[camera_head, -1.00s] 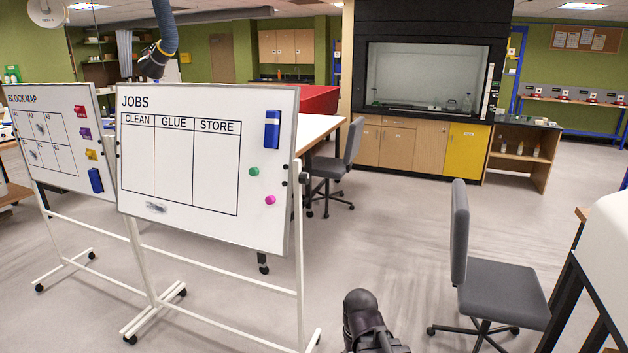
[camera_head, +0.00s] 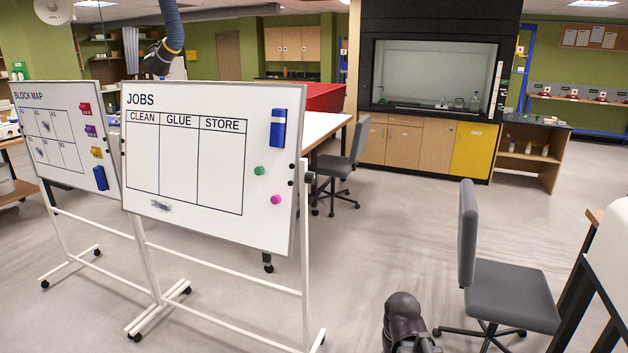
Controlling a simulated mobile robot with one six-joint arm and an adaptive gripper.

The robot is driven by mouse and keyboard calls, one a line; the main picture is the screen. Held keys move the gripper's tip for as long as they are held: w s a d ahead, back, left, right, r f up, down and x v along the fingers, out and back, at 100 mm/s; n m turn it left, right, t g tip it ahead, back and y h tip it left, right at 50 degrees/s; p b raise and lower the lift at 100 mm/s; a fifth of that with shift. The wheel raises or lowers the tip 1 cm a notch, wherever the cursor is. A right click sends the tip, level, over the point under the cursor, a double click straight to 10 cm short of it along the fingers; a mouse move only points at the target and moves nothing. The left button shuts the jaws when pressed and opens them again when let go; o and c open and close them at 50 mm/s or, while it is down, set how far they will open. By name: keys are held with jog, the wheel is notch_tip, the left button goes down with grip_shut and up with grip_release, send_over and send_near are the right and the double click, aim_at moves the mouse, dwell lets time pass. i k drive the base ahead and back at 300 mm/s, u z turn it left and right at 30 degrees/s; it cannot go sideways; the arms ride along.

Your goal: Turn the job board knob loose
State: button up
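The job board (camera_head: 230,235) is a white whiteboard headed JOBS, with CLEAN, GLUE and STORE columns. It hangs on a white wheeled frame at the left and looks slightly tilted. A small black knob (camera_head: 309,178) sits at the board's right edge, by the top of the right post. Whether it is tight or loose cannot be seen. A dark rounded part of my arm shows at the bottom edge, right of centre, well apart from the knob. My gripper's fingers are not in view.
The BLOCK MAP board (camera_head: 62,180) stands close at the left. A grey chair (camera_head: 505,295) is at the lower right, and another chair (camera_head: 345,170) stands behind the job board. Bare floor (camera_head: 400,235) lies between the job board and the near chair.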

aim_at(310, 178)
jog(key=u, duration=0.05)
jog(key=i, duration=1)
jog(key=z, duration=0.05)
